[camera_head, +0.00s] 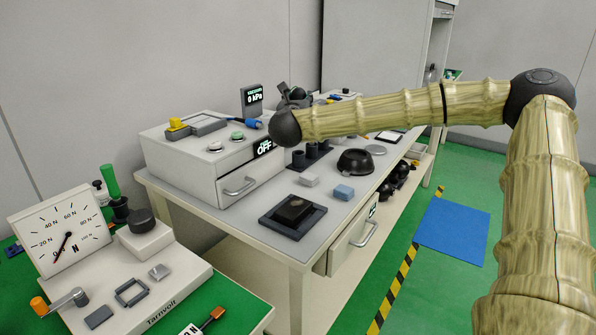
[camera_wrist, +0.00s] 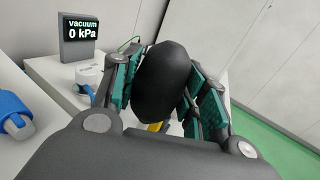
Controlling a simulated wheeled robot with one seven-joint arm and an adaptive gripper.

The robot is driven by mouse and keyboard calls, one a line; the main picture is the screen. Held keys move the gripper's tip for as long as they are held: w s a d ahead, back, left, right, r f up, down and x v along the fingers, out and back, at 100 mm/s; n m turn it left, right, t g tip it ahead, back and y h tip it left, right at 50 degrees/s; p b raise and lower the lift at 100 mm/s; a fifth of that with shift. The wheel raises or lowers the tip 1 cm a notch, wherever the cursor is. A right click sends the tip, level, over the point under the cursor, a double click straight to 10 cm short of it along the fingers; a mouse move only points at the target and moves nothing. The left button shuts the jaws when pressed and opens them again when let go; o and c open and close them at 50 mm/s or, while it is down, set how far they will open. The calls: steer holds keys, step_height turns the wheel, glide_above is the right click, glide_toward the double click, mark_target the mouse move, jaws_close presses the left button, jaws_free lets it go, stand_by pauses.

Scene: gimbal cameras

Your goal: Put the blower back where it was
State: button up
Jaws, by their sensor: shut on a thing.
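My gripper (camera_wrist: 160,90) is shut on a black rounded bulb, which looks like the blower (camera_wrist: 163,80), held between its teal finger pads in the wrist view. In the head view my gripper (camera_head: 292,97) is above the far part of the white bench, behind the dark joint of my arm. The bulb is hard to make out there. I cannot tell which spot the blower came from.
The white bench (camera_head: 215,208) carries a drawer box (camera_head: 192,168), a vacuum display (camera_head: 251,99) reading 0 kPa, a black bowl-shaped thing (camera_head: 355,161), a blue block (camera_head: 344,192) and a dark square tray (camera_head: 292,216). A gauge station (camera_head: 66,234) stands at the lower left.

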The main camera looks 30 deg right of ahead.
steer(key=shift+f+b, duration=0.45)
steer(key=shift+f, duration=4.55)
steer(key=shift+f, duration=0.15)
steer(key=o, duration=0.6)
steer(key=shift+r, duration=0.2)
steer(key=v, duration=1.2)
